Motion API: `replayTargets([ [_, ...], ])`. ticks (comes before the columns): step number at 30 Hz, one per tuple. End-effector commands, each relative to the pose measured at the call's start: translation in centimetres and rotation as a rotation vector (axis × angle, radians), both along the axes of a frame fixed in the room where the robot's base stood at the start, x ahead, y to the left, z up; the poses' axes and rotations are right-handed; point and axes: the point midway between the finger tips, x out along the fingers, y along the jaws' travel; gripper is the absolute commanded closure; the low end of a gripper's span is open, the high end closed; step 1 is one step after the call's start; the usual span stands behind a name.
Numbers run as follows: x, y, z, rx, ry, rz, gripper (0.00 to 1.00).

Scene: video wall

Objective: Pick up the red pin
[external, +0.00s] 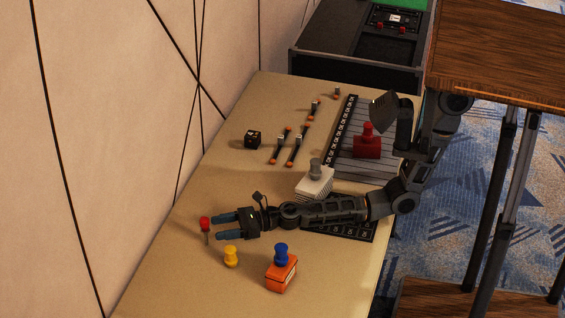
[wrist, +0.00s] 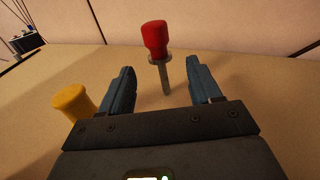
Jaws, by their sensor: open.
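The red pin (external: 205,224) stands upright on the tan table, near its left edge in the external view. It has a red head and a grey shaft. In the wrist view the red pin (wrist: 155,40) is just beyond my fingertips, between their lines, with its shaft nearer the right finger. My gripper (external: 220,226) is open and empty, low over the table and pointing left at the pin. Its two blue fingers also show in the wrist view (wrist: 164,78), one on each side of the pin's shaft.
A yellow pin (external: 231,256) stands close to my gripper, beside the left finger in the wrist view (wrist: 75,102). An orange block with a blue knob (external: 281,272) is nearer the camera. A white block (external: 314,183) is beside my arm. A black cube (external: 252,139) stands farther back.

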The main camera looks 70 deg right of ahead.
Motion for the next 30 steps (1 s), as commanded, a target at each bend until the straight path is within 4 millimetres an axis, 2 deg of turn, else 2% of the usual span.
replayTargets([
  [18, 5.9, 3.5, -0.2, 0.003, 0.001, -0.001, 0.37],
  [28, 6.3, 3.7, 0.0, 0.003, 0.002, -0.001, 0.37],
  [30, 6.3, 3.7, 0.0, 0.003, 0.002, -0.001, 0.43],
])
